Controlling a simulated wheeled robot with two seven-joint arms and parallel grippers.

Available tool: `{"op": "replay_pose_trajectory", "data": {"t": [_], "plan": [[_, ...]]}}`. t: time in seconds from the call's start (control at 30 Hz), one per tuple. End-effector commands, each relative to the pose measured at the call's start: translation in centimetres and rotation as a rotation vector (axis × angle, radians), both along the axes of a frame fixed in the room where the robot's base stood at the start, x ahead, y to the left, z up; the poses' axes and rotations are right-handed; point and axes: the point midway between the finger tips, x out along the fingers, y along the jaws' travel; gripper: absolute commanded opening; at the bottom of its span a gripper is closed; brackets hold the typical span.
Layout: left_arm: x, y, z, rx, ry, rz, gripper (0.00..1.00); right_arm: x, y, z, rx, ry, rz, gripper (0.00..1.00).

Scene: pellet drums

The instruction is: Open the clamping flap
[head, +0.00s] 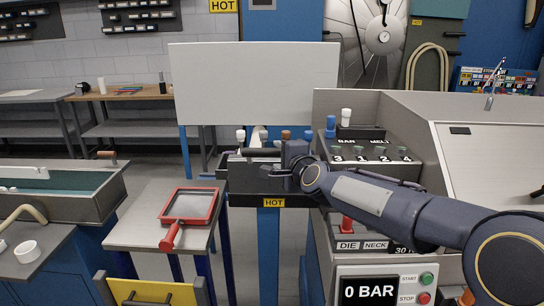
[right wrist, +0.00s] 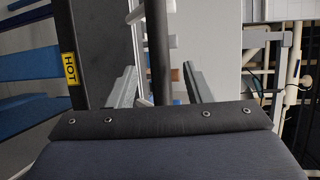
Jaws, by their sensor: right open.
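A dark block-like unit (head: 236,172) with a HOT label (head: 272,203) stands on a blue post in the middle of the head view. A dark bar (head: 262,152) lies across its top; I cannot tell for certain which part is the clamping flap. My right gripper (head: 280,172) is at the front right of this unit and partly hides it. In the right wrist view the two grey fingers of the right gripper (right wrist: 160,88) are apart. A dark rod (right wrist: 158,45) shows between them; contact cannot be told. My left gripper is not in view.
A red-framed screen (head: 190,204) lies on a small table at the left. The control console with its 0 BAR display (head: 370,291) stands close on the right, under my right arm. A white panel (head: 254,84) stands behind the unit.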

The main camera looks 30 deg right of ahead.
Motion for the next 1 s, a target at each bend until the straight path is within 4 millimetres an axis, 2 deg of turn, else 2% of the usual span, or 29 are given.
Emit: {"op": "replay_pose_trajectory", "data": {"t": [0.1, 0.3, 0.67, 1.0], "plan": [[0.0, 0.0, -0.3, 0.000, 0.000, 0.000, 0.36, 2.0, -0.3, -0.6, -0.003, 0.004, 0.001, 0.46], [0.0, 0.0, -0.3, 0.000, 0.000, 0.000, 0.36, 4.3, -0.6, -0.9, -0.004, 0.003, 0.002, 0.46], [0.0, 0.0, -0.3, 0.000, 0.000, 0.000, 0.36, 4.8, -0.7, -0.9, -0.004, 0.003, 0.003, 0.46], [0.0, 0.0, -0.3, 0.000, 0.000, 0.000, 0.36, 4.8, -0.7, -0.9, -0.004, 0.003, 0.003, 0.01]]}}
